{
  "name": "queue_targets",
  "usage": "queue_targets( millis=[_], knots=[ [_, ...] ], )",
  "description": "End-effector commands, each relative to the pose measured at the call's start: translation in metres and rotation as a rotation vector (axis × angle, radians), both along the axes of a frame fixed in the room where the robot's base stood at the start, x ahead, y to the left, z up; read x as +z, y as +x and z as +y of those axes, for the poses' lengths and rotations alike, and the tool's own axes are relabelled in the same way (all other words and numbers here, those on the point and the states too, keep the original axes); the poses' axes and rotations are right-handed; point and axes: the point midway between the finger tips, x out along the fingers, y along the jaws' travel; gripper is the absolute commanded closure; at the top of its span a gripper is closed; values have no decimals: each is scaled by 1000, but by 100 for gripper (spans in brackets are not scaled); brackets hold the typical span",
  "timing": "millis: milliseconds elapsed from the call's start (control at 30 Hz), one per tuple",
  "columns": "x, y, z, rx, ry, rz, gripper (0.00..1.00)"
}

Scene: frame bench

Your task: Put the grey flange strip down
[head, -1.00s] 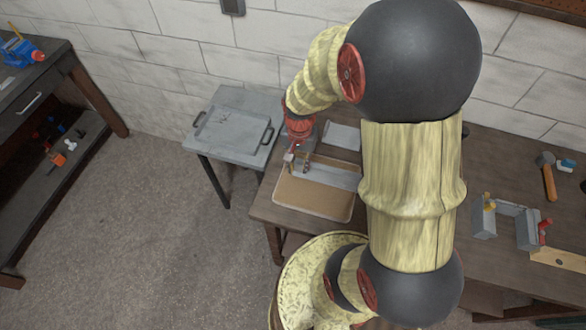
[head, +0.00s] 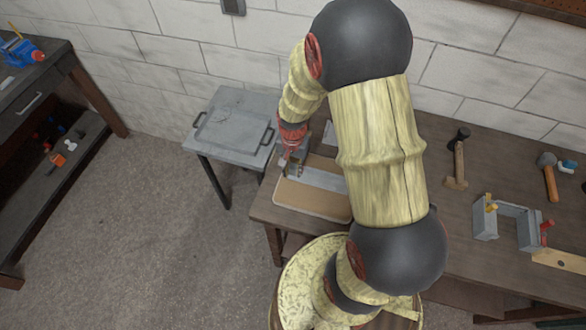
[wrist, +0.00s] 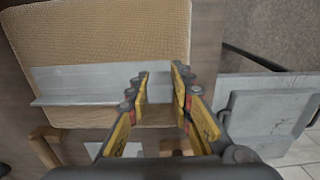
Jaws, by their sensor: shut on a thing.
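The grey flange strip (head: 322,179) is a long pale metal piece with a raised lip. In the wrist view the strip (wrist: 85,84) lies across the tan lined tray (wrist: 110,30), which also shows in the head view (head: 305,202). My gripper (wrist: 161,74) is shut on the strip's right end in the wrist view; in the head view my gripper (head: 287,163) is at the strip's left end. Whether the strip touches the tray's lining cannot be told. My arm hides the tray's right edge in the head view.
A side table (head: 228,143) with a grey handled tray stands left of the bench (head: 262,205). A mallet (head: 458,165), a hammer (head: 549,178) and a grey fixture (head: 486,220) with clamps are on the bench's right. Wooden pieces (wrist: 45,148) lie near the tray.

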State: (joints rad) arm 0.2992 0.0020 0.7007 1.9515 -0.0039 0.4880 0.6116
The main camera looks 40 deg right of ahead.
Motion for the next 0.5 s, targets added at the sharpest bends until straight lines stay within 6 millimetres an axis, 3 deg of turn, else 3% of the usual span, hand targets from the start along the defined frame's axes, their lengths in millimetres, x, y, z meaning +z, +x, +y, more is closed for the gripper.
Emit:
queue_targets(
  millis=[33,67,367,500],
  knots=[
    [-2,0,0,0,0,0,100],
    [-2,0,0,0,1,1,77],
    [-1,0,0,0,0,0,60],
    [-1,0,0,0,0,0,60]
  ],
)
